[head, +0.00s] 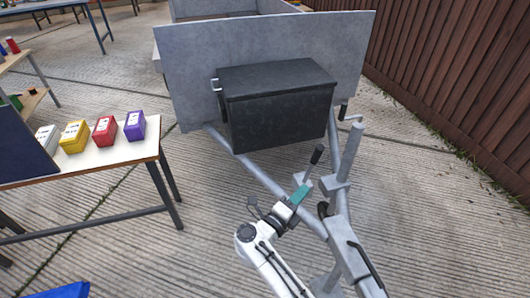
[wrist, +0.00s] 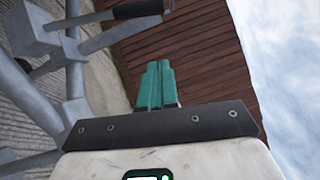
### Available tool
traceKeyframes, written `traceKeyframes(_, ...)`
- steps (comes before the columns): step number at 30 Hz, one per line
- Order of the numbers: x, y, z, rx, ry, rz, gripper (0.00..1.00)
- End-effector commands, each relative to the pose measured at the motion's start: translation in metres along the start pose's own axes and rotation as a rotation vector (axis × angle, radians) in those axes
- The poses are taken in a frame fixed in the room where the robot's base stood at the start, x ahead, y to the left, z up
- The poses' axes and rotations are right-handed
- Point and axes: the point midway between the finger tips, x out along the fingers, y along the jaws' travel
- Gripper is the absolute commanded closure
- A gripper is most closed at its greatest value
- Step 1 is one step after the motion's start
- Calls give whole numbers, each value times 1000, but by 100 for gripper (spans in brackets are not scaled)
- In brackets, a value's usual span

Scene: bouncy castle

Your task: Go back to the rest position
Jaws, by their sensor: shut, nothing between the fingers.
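My gripper (head: 301,193) has teal fingers and is at the end of my white arm, in front of the grey trailer. In the head view it appears close to a lever with a black handle (head: 316,155) on the trailer's drawbar; I cannot tell if they touch. In the wrist view my gripper (wrist: 158,64) shows its two fingers pressed together with nothing between them. The lever's dark handle (wrist: 138,9) shows beyond the fingers at the top there, apart from them in the picture.
The grey trailer (head: 190,70) carries a black box (head: 278,105). Its drawbar (head: 345,235) stands right of my arm. A table (head: 110,155) with several coloured boxes is on the left. A brown fence (head: 450,80) runs along the right. Concrete floor between table and drawbar is clear.

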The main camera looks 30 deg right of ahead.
Motion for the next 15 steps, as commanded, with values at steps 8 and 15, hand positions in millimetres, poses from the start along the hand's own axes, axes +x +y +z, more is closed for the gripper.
traceKeyframes(8, 2, -4, 4, -2, -28, -9, 100)
traceKeyframes(15, 1, -46, 50, -66, -388, -121, 100)
